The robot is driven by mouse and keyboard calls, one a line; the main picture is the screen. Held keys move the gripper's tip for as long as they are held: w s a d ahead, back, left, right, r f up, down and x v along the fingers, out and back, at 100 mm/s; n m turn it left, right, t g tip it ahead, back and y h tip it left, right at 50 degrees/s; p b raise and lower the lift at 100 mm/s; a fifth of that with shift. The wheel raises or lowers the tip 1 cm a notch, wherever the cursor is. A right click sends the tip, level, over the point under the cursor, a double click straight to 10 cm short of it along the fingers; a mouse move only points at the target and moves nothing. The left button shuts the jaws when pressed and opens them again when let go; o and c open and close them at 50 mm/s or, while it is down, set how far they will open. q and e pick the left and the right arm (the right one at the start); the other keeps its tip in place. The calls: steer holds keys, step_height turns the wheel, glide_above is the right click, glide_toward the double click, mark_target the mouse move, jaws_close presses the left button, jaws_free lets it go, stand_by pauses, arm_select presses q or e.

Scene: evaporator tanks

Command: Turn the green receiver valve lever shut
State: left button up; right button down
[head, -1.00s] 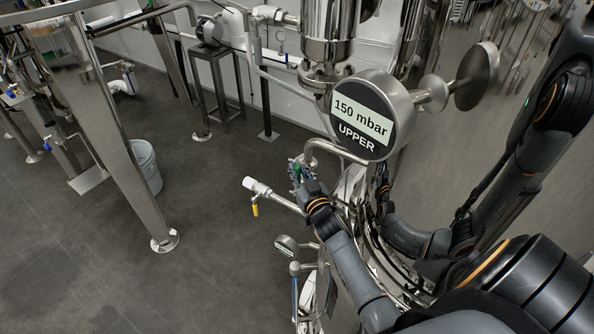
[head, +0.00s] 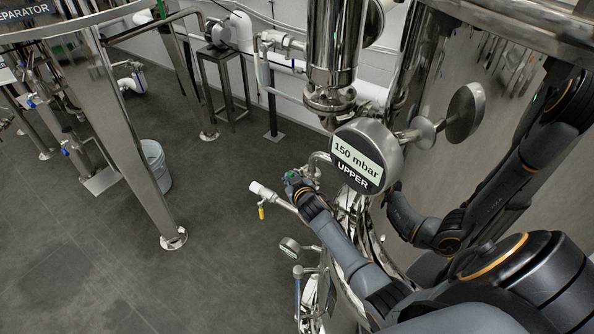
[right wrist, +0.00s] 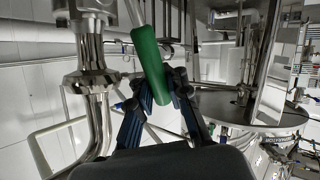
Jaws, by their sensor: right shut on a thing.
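The green lever (right wrist: 150,58) stands tilted in the middle of the right wrist view, its top leaning left. My right gripper (right wrist: 164,92) is shut on it, with one dark finger on each side. In the head view my right gripper (head: 294,184) is at the end of the arm reaching up from the lower right, beside a bent steel pipe (head: 317,160). Only a small bit of green shows there, and my fingers hide most of the valve. My left gripper is not in view.
A round gauge (head: 354,172) reading 150 mbar, marked UPPER, is right of my right gripper. A white-ended pipe with a yellow tag (head: 262,212) is just to its left. A large polished tank (head: 480,170) stands at right. Open floor (head: 120,270) lies at left.

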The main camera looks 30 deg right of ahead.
steer(key=w+a+f+n+g+h+b, duration=0.2)
steer(key=w+f+n+g+b, duration=0.2)
steer(key=f+g+b, duration=0.5)
steer(key=shift+a+g+h+b, duration=0.35)
steer(key=shift+g+b, duration=0.45)
steer(key=shift+b, duration=1.3)
steer(key=shift+d, duration=0.1)
steer(key=c, duration=1.4)
jaws_free()
steer(key=shift+o, duration=0.5)
steer(key=shift+r, duration=0.15)
steer(key=shift+w+r, duration=0.1)
steer(key=shift+r, duration=0.05)
